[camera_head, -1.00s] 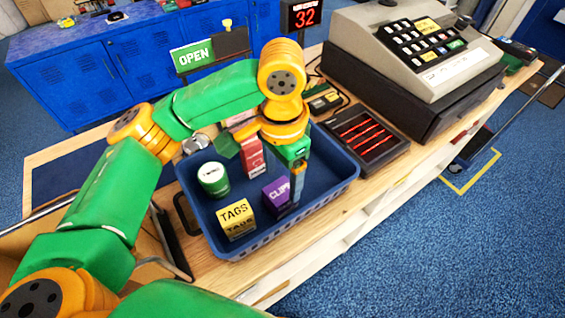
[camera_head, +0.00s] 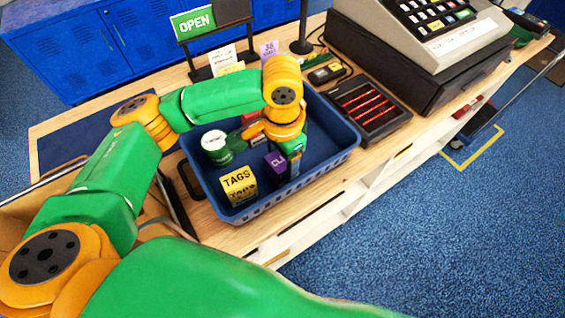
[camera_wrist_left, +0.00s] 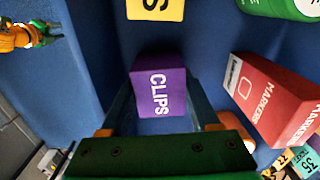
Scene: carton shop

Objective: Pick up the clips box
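The purple clips box (camera_head: 275,163) stands in the blue basket, right of the yellow tags box, and is partly covered by my left gripper (camera_head: 294,158). In the left wrist view the clips box (camera_wrist_left: 160,88) sits between the two fingers of my left gripper (camera_wrist_left: 161,95). The fingers are apart on either side of it, with no clear sign of a grip. A small orange and green part at the upper left of the wrist view looks like my right gripper (camera_wrist_left: 38,34); its fingers are too small to read. It is not in the head view.
The blue basket (camera_head: 337,166) also holds the tags box (camera_head: 239,184), a green and white tin (camera_head: 214,146) and a red markers box (camera_wrist_left: 272,98), close to the right finger. A black tray (camera_head: 369,108) and the cash register (camera_head: 430,60) stand to the right.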

